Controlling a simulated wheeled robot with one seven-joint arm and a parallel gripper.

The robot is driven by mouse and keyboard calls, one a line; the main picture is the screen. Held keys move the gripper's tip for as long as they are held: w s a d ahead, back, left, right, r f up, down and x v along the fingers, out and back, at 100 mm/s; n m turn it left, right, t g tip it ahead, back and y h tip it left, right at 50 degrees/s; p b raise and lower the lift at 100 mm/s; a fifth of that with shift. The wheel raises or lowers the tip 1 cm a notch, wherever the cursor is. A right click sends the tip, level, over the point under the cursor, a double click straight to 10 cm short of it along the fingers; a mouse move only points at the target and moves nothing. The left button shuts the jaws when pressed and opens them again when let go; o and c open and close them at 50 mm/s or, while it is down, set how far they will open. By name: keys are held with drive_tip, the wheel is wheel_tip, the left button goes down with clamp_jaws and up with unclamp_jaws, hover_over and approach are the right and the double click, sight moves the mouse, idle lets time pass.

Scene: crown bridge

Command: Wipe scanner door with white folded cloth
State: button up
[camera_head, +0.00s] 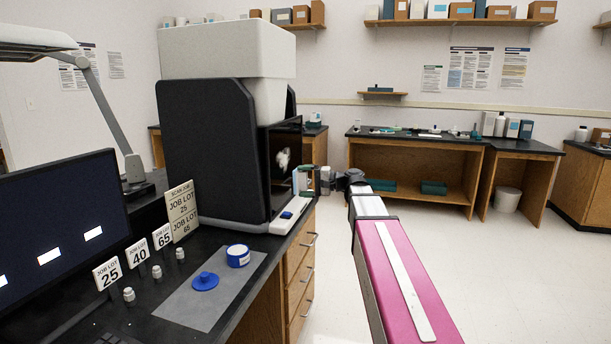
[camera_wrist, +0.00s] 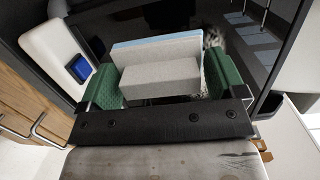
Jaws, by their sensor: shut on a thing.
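The scanner (camera_head: 205,150) stands on the black bench, and its dark glossy door (camera_head: 285,160) faces right. A whitish smudge (camera_head: 282,160) shows on the door; part of it appears right of the cloth in the wrist view (camera_wrist: 216,36). My gripper (camera_wrist: 165,78) is shut on the white folded cloth (camera_wrist: 160,80), a pale block with a light-blue edge, between its green finger pads. In the head view, my gripper (camera_head: 312,181) is close beside the door's right side. I cannot tell whether the cloth touches the door.
A small blue piece (camera_head: 287,215) sits on the scanner's white base ledge. A grey mat (camera_head: 205,300) on the bench holds a blue disc (camera_head: 205,281) and a blue-and-white round piece (camera_head: 238,255). Number cards and a monitor (camera_head: 60,235) are left. The floor at right is clear.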

sight(279, 168)
drive_tip(key=shift+w+d+r+y, duration=0.1)
drive_tip(key=shift+w+r+y, duration=0.15)
drive_tip(key=shift+r, duration=0.4)
drive_tip(key=shift+w+d+r+y, duration=0.15)
drive_tip(key=shift+w+r, duration=0.15)
drive_tip(key=shift+r, duration=0.3)
drive_tip(key=shift+w+x, duration=0.15)
drive_tip(key=shift+x, duration=1.35)
drive_tip(key=shift+w+x, duration=0.15)
drive_tip(key=shift+x, duration=1.3)
drive_tip(key=shift+x, duration=0.9)
drive_tip(key=shift+w+f, duration=0.1)
drive_tip(key=shift+w, duration=0.2)
drive_tip(key=shift+w+d, duration=0.45)
drive_tip(key=shift+w, duration=0.4)
drive_tip(key=shift+w+d, duration=0.4)
drive_tip(key=shift+w, duration=0.45)
